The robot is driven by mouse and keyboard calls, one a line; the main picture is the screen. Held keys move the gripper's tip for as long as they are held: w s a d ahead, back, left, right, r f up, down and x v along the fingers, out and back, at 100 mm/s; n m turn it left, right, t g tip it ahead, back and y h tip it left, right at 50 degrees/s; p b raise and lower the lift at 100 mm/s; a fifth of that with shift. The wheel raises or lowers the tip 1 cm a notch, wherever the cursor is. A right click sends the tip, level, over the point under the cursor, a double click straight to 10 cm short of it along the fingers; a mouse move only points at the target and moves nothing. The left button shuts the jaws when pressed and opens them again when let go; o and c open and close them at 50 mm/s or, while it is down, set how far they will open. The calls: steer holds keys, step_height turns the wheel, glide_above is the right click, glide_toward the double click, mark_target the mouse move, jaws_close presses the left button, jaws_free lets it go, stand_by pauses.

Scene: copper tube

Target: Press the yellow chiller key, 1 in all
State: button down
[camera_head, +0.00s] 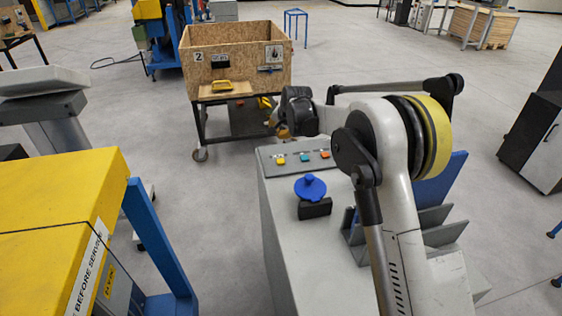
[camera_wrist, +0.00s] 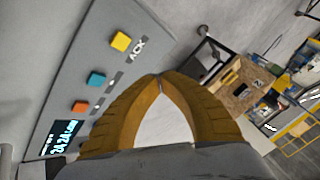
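The yellow key (camera_head: 281,160) is the leftmost of three keys on the sloped grey panel of a grey cabinet (camera_head: 288,240). In the wrist view the yellow key (camera_wrist: 121,41) sits beside the label "ACK". The teal key (camera_wrist: 96,79) and the orange key (camera_wrist: 81,107) follow in the same row. My gripper (camera_wrist: 160,78) has its two orange-brown fingertips together, with nothing seen between them. In the head view my gripper (camera_head: 283,131) is near the panel's far edge, beyond the yellow key. The fingertips appear apart from the keys.
A blue knob (camera_head: 310,187) on a dark base stands on the cabinet top, in front of the keys. A lit display (camera_wrist: 60,140) is at the panel's other end. A wooden bin cart (camera_head: 237,62) stands beyond the cabinet. A yellow-topped machine (camera_head: 60,200) is at left, with floor between.

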steer(key=b, duration=0.5)
glide_toward(277, 158)
steer(key=shift+w+r+x, duration=0.15)
steer(key=shift+w+x, duration=0.05)
steer(key=shift+x, duration=1.1)
steer(key=shift+w+r+x, duration=0.1)
steer(key=shift+w+x, duration=0.05)
steer(key=shift+x, duration=1.15)
steer(key=shift+f+b, duration=0.3)
steer(key=shift+f, duration=0.05)
steer(key=shift+f, duration=0.4)
steer(key=shift+r, duration=0.1)
steer(key=shift+a+r, duration=0.1)
steer(key=shift+r, duration=0.65)
steer(key=shift+r+p, duration=1.65)
steer(key=shift+r, duration=0.9)
